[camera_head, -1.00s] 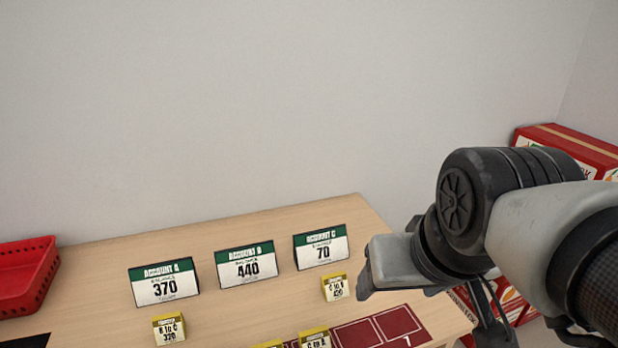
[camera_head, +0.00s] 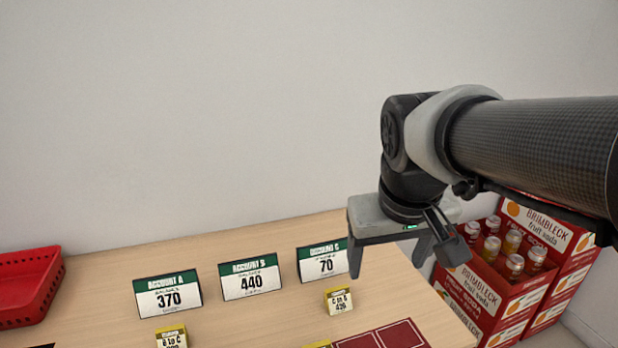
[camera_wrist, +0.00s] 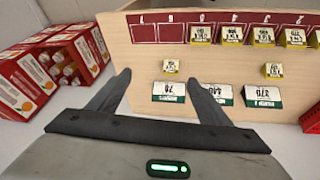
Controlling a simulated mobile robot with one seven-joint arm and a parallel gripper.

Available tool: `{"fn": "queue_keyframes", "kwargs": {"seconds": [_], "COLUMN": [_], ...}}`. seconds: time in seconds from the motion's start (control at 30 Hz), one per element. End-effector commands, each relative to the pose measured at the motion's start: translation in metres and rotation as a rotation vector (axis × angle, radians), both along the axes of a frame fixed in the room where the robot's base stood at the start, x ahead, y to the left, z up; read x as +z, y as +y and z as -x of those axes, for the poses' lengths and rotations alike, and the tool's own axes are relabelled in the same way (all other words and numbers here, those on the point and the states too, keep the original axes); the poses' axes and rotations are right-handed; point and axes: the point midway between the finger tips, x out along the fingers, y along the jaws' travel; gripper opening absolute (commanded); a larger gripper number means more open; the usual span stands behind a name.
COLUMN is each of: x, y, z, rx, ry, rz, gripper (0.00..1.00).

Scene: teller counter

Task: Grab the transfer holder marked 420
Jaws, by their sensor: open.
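The transfer holder that appears to read 420 (camera_head: 339,301) is a small yellow-topped block with a white label, its last digit blurred. It stands on the counter in front of the Account C sign (camera_head: 324,262). My gripper (camera_head: 390,262) is open and empty, above the counter to the right of the holder and higher than it. In the wrist view, the same holder (camera_wrist: 173,66) shows upside down, apart from the fingers and between their lines, nearer the right one.
Signs for Account A (camera_head: 168,296) and Account B (camera_head: 251,277) stand to the left. Another holder (camera_head: 172,337) stands before Account A. More holders (camera_wrist: 232,34) line a dark red mat (camera_wrist: 158,31). A red basket (camera_head: 28,285) is at left; soda crates (camera_head: 500,285) stand at right.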

Motion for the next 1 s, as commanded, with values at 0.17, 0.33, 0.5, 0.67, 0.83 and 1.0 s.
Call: {"fn": "queue_keyframes", "kwargs": {"seconds": [0.17, 0.33, 0.5, 0.67, 0.83, 1.0], "x": [-0.013, -0.049, -0.087, -0.106, -0.131, -0.168], "y": [0.012, 0.027, 0.038, 0.043, 0.044, 0.044], "z": [-0.072, -0.132, -0.171, -0.185, -0.186, -0.185], "rx": [0.070, 0.135, 0.177, 0.193, 0.195, 0.195], "ry": [0.138, 0.249, 0.324, 0.353, 0.360, 0.361], "rz": [0.036, 0.024, -0.012, -0.030, -0.033, -0.033], "gripper": [0.72, 0.72, 0.72, 0.72, 0.72, 0.72]}}
